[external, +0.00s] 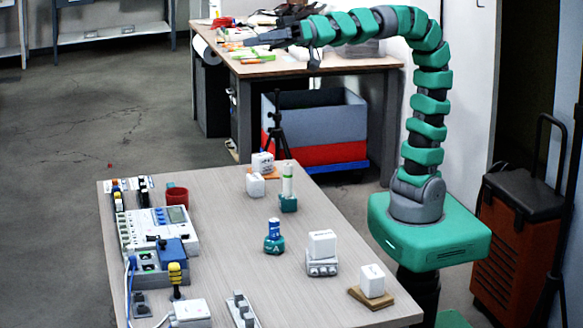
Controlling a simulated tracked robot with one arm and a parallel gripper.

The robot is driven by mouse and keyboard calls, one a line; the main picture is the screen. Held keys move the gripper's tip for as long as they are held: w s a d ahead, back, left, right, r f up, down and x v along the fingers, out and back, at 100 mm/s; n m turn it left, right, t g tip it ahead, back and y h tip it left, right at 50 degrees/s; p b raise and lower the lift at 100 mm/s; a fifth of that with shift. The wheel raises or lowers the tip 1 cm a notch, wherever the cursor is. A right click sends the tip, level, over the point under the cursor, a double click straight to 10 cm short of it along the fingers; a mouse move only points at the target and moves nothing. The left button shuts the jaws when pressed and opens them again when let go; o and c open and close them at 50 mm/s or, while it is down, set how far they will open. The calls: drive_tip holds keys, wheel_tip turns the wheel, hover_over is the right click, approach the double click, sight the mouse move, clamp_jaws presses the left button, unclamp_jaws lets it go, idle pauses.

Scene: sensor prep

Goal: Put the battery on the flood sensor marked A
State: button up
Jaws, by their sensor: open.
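My gripper (252,43) is at the end of the raised green-and-grey arm, high up, pointing left, open with nothing visible in it. It is far above and behind the front table. A teal base with a blue cylindrical top (274,237) stands upright mid-table; a mark like an A shows on it. White block-shaped units stand around it: one on a grey base (322,244), one on a wooden board at the right (372,281), and two farther back (254,185) (262,162). Their markings are too small to read. I cannot tell for certain which thing is the battery or the flood sensor.
A pale cylinder in a teal holder (288,190) stands behind the A-marked unit. A power strip (243,310) lies in front. The table's middle (225,215) has bare room.

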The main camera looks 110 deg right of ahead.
drive_tip(key=s+d+r+h, duration=0.2)
drive_tip(key=s+d+h, duration=0.1)
drive_tip(key=d, duration=0.6)
drive_tip(key=s+d+r+g+h, duration=0.1)
drive_tip(key=s+d+r+h, duration=0.1)
drive_tip(key=d, duration=0.8)
drive_tip(key=shift+s+h, duration=0.9)
drive_tip(key=shift+s, duration=0.15)
drive_tip(key=shift+a+r, duration=0.1)
wheel_tip(320, 180, up, 5)
drive_tip(key=p, duration=0.5)
